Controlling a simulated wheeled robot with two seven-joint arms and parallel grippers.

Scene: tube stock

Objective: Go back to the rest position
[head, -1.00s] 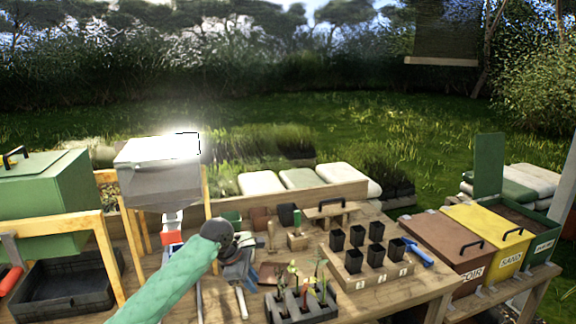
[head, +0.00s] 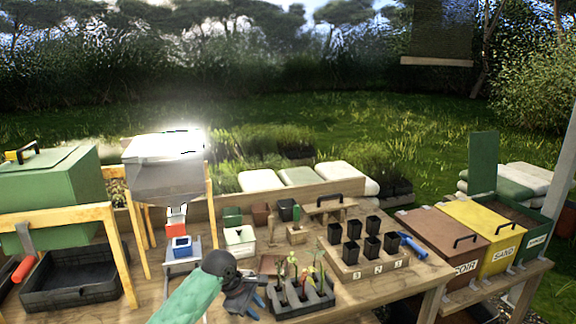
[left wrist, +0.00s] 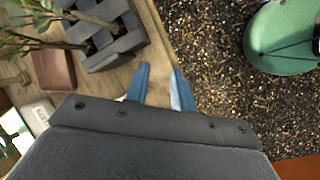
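My left gripper (head: 250,303) hangs low over the front part of the wooden bench (head: 350,292), just left of the grey seedling tray (head: 305,298). In the left wrist view its two blue fingertips (left wrist: 161,80) stand apart with nothing between them, above the bench edge and the gravel. My green left forearm comes in from the bottom left. My right gripper is in neither view.
Several seedlings stand in the tray close to the left gripper. Black pots (head: 372,245) stand on a numbered wooden block, with a blue-handled hammer (head: 412,246) beside it. A white hopper (head: 165,170), green bin (head: 50,185) and black tray (head: 75,280) stand left.

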